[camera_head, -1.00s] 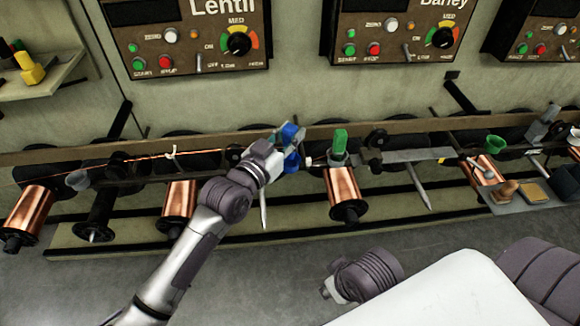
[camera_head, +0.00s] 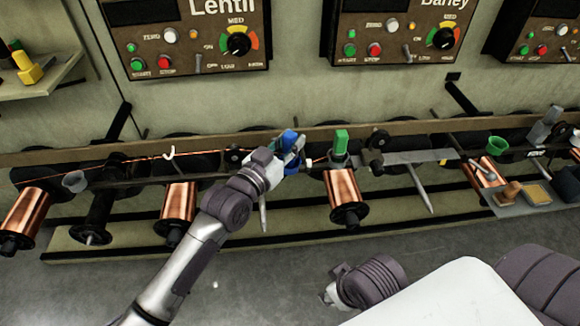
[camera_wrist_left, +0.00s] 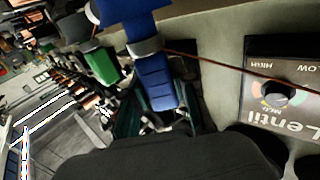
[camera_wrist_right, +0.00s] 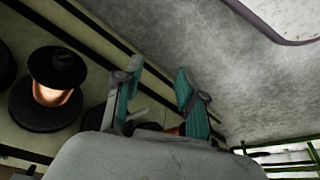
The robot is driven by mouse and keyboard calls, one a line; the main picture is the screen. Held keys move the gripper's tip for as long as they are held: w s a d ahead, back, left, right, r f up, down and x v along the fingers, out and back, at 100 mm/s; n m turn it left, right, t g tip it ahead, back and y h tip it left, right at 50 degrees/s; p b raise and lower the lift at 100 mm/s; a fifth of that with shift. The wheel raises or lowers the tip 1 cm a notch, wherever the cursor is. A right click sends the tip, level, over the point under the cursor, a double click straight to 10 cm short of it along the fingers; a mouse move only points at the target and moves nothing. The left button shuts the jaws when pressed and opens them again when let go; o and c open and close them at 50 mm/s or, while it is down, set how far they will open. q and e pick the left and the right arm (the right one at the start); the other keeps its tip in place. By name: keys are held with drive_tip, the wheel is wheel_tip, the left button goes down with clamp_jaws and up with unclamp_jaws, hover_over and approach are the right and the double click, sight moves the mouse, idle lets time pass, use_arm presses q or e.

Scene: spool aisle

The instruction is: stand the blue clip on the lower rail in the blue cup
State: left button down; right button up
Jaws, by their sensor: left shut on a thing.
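The blue clip (camera_head: 290,138) is upright at the lower rail (camera_head: 135,180), left of the green clip (camera_head: 340,143). My left gripper (camera_head: 288,153) is shut on it; its fingers hide part of the clip. In the left wrist view the blue clip (camera_wrist_left: 154,80) fills the space between the fingers, with a grey band across it. Whether it still touches the rail I cannot tell. My right gripper (camera_wrist_right: 160,72) is open and empty low over the floor. A dark bluish container (camera_head: 571,190) sits at the right edge; I cannot tell whether it is the blue cup.
Copper spools (camera_head: 344,195) hang along the rail, with a thin copper wire above the left ones. A small tray (camera_head: 510,208) holds brown items. Control boxes hang above.

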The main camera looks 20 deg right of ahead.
drive_tip(key=shift+w, duration=0.1)
use_arm(q)
drive_tip(key=shift+f, duration=0.2)
use_arm(e)
drive_tip(key=shift+w+a, duration=0.1)
drive_tip(key=shift+w, duration=0.15)
drive_tip(key=shift+w+t, duration=0.1)
drive_tip(key=shift+t, duration=0.2)
use_arm(q)
drive_tip(key=shift+f, duration=0.2)
use_arm(e)
drive_tip(key=shift+w+a, duration=0.1)
drive_tip(key=shift+w, duration=0.15)
drive_tip(key=shift+w+r, duration=0.1)
drive_tip(key=shift+w, duration=0.1)
use_arm(q)
drive_tip(key=c, duration=0.8)
unclamp_jaws()
drive_tip(key=shift+c, duration=0.2)
use_arm(e)
drive_tip(key=shift+s+a, duration=0.1)
drive_tip(key=shift+s, duration=0.05)
